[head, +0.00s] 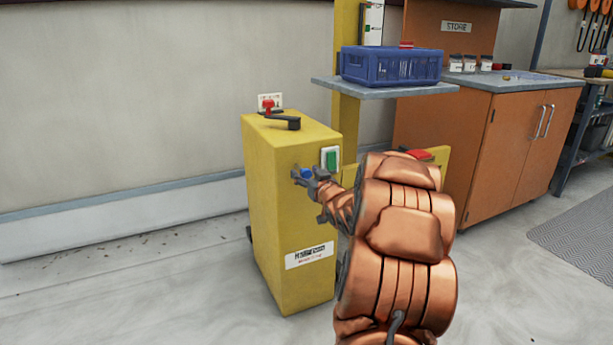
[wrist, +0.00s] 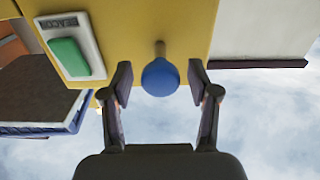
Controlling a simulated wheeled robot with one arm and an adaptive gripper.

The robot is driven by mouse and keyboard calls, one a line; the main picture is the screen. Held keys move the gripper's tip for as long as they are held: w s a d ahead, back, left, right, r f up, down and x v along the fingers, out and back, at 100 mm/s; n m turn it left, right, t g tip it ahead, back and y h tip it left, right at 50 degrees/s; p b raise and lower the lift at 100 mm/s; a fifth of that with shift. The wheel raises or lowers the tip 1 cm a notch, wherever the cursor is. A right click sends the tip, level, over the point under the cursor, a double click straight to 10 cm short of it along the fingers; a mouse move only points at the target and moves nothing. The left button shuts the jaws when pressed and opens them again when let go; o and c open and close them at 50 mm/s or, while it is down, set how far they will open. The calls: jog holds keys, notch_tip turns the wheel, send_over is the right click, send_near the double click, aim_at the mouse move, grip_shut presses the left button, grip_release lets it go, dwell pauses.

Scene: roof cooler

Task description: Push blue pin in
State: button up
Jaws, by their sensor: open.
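The blue pin (wrist: 160,77) has a round blue head on a metal shaft that sticks out of the front of the yellow cabinet (head: 290,220). In the head view the blue head (head: 307,173) shows beside my gripper (head: 304,174). In the wrist view my gripper (wrist: 159,78) is open, with one finger on each side of the blue head. Gaps show between the head and both fingers. My arm hides part of the cabinet's right side in the head view.
A green button (wrist: 69,57) on a white plate sits near the pin. A black-handled crank and red knob (head: 268,105) are on the cabinet top. A blue crate (head: 391,66) stands on a grey shelf (head: 345,88). An orange cupboard (head: 505,150) is at the right.

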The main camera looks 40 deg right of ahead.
grip_shut()
dwell(0.5)
